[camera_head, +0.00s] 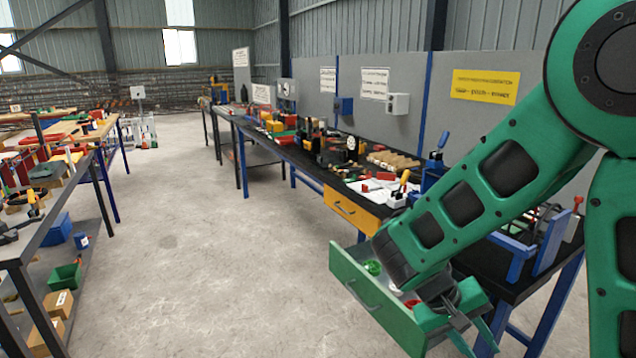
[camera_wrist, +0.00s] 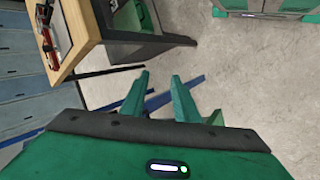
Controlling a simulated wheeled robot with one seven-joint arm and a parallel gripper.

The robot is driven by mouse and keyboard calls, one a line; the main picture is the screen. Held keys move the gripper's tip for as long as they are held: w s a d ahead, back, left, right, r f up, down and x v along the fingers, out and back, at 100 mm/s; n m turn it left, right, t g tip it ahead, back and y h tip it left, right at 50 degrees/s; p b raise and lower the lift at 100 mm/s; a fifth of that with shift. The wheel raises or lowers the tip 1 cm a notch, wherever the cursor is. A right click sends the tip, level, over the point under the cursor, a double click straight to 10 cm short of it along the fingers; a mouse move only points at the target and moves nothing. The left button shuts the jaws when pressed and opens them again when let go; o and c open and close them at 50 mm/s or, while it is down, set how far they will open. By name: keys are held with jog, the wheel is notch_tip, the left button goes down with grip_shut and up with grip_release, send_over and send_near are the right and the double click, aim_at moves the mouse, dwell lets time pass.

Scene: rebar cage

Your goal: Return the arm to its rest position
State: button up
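My green arm reaches down across the right side of the head view. My gripper (camera_head: 474,345) hangs at the bottom, in front of the workbench and close to the open green drawer (camera_head: 372,306). In the wrist view my gripper (camera_wrist: 159,82) has its two green fingers apart, with only bare floor and blue bars seen between them. Nothing is held. The drawer's inside is partly hidden by my arm; a green round item (camera_head: 373,267) shows in it.
A long dark workbench (camera_head: 265,137) full of tools runs along the wall, with a yellow drawer (camera_head: 352,209) under it. A shelved table (camera_head: 50,220) stands left. The concrete floor (camera_head: 200,240) between is clear. A wooden-edged tray (camera_wrist: 84,44) is near in the wrist view.

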jog(key=s+d+r+m+y, duration=0.2)
jog(key=s+d+r+y, duration=0.2)
jog(key=s, duration=0.4)
jog(key=s+d+r+m+t+y, duration=0.1)
jog(key=s+d+r+m+y, duration=0.2)
jog(key=s, duration=0.5)
jog(key=shift+s+d+r+m+y, duration=0.35)
jog(key=shift+d+r, duration=0.35)
jog(key=shift+d, duration=0.4)
jog(key=shift+w+f, duration=0.25)
jog(key=shift+w, duration=0.4)
